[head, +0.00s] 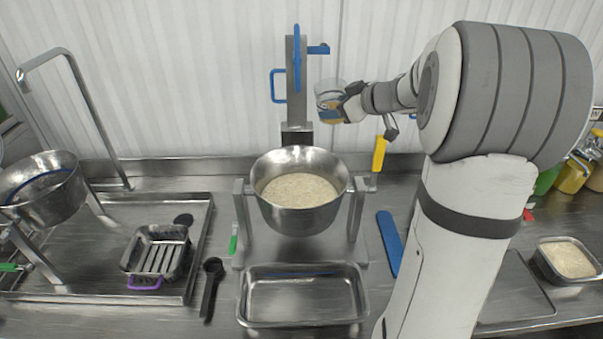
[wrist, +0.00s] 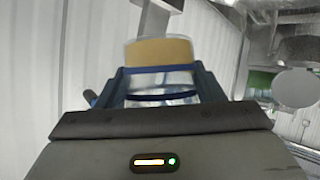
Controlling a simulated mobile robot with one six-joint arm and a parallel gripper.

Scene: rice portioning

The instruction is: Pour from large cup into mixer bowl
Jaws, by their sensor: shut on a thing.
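The large cup (head: 327,91) is clear with tan contents low inside it. My gripper (head: 331,116) is shut on it and holds it raised, above and behind the right part of the mixer bowl's rim. The cup looks roughly upright in the head view. In the wrist view the cup (wrist: 160,52) sits between the blue fingers of my gripper (wrist: 162,84), with a tan band at its far end. The mixer bowl (head: 300,215) is steel, hangs in a stand and holds pale rice. I see no stream between cup and bowl.
An empty steel pan (head: 303,322) stands in front of the bowl. A second bowl (head: 58,205) and a slotted basket (head: 145,272) are on the left. A black spoon (head: 210,290) and blue strip (head: 391,243) flank the stand. A blue-handled post (head: 297,75) rises behind.

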